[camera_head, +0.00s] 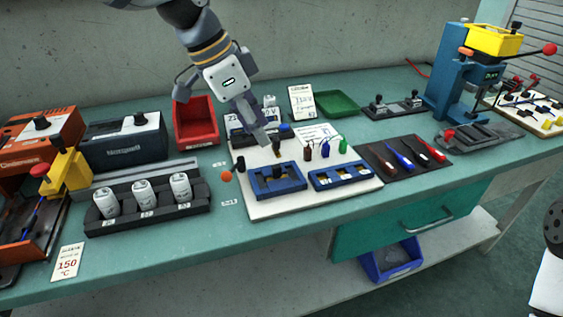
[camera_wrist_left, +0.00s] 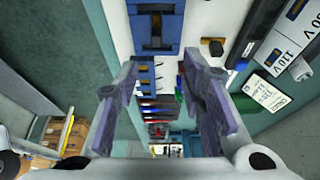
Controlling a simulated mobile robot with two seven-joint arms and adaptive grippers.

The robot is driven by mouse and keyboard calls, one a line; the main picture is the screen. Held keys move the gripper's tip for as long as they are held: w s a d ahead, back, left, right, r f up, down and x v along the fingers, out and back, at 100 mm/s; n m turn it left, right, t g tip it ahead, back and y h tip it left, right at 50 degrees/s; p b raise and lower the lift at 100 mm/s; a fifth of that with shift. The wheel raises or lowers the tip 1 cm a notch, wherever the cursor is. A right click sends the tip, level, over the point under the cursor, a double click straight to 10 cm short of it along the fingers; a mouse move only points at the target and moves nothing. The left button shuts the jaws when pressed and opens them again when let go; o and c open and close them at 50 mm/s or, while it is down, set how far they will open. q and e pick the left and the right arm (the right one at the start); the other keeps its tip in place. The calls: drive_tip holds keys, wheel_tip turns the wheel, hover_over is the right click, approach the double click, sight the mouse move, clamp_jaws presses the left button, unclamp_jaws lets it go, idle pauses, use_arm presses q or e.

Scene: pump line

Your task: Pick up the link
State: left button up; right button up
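A small dark piece with a brown end, which may be the link, rests on the white board (camera_head: 340,193) behind the left blue frame (camera_head: 262,190). It shows in the head view (camera_head: 277,149) just right of my fingertips and in the left wrist view (camera_wrist_left: 213,47). Another dark bar sits in the blue frame, seen in the left wrist view (camera_wrist_left: 156,30); I cannot tell which piece is the link. My left gripper (camera_head: 262,138) is above the board. In the left wrist view its fingers (camera_wrist_left: 160,75) are apart with nothing between them.
A second blue frame (camera_head: 340,176) and small coloured pieces (camera_head: 325,150) share the board. A black rack (camera_head: 145,215) with white cans stands left, a red bin (camera_head: 195,123) behind. Screwdrivers lie on a dark mat (camera_head: 385,165) at right. Bare bench lies in front.

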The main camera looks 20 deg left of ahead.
sight(276, 166)
use_arm(q)
drive_tip(key=x, duration=0.9)
drive_tip(key=shift+s+f, duration=0.35)
drive_tip(key=shift+f, duration=0.1)
clamp_jaws()
